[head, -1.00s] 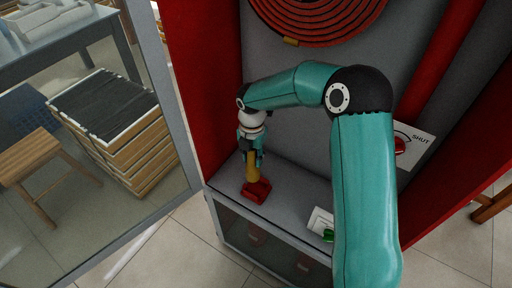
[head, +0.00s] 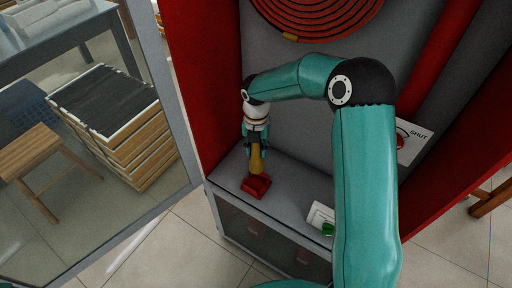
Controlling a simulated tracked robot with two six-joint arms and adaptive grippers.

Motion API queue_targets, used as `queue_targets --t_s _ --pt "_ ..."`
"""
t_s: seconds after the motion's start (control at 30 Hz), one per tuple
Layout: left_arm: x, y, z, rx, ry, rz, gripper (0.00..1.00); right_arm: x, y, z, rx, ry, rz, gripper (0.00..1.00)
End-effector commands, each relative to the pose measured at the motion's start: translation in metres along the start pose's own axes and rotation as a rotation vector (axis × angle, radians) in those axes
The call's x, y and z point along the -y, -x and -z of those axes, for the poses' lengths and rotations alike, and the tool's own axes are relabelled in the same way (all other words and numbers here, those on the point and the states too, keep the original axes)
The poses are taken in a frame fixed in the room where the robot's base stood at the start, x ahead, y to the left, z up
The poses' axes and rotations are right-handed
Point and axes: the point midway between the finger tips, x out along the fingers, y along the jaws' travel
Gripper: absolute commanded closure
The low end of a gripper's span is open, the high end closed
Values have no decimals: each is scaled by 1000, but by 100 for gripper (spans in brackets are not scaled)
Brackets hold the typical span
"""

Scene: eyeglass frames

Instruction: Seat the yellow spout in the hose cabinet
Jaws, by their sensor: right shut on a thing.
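The yellow spout (head: 257,162) stands roughly upright above the red block (head: 256,186) on the grey shelf of the red hose cabinet (head: 201,90). Its lower end meets or overlaps the block in the head view; I cannot tell whether it sits in it. My right gripper (head: 257,147) points down and is shut on the spout's upper part, hiding its top. My left gripper is out of view.
A coiled red hose (head: 318,16) hangs on the cabinet's back wall. A white card with a green part (head: 327,229) lies on the shelf to the right. A SHUT sign (head: 414,141) is partly behind my arm. The open glass door (head: 172,100) stands at left.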

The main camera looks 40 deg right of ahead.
Motion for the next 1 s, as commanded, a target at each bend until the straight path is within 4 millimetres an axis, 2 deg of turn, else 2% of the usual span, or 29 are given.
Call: queue_targets --t_s 0.53,0.7,1.0 --pt "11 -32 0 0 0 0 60 0 -52 0 0 -1 0 100" --pt "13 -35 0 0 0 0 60 0 -59 -1 2 0 -1 100" --pt "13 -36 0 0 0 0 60 0 -60 0 2 0 -1 100"
